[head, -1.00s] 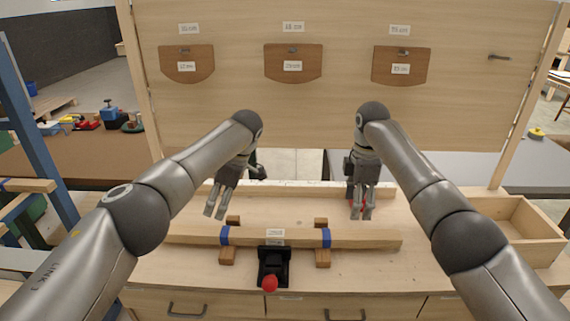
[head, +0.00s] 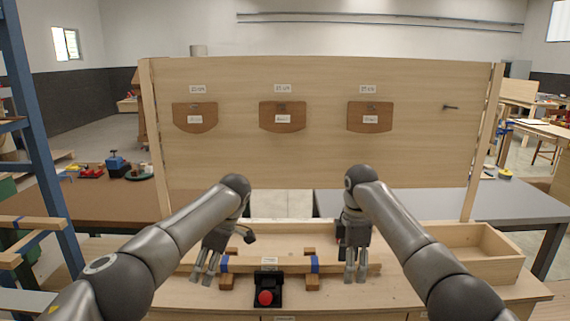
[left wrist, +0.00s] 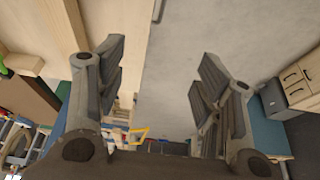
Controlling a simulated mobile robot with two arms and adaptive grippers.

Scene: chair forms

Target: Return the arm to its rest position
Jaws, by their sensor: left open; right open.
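My left gripper (head: 207,268) is in the head view above the left part of the workbench, beside the left end of a wooden bar (head: 268,264) with blue bands. It is open. In the left wrist view its two fingers (left wrist: 160,95) stand wide apart with nothing between them. My right gripper (head: 355,268) is in front of the right part of the bar, fingers pointing down. It is open, and I see nothing held in it. Part of the bar is hidden behind both grippers.
A black box with a red button (head: 265,298) stands at the bench's front middle. Three brown chair forms (head: 282,116) hang on the upright panel (head: 330,165). An open wooden tray (head: 480,272) lies at the right. A blue post (head: 38,150) stands at the left.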

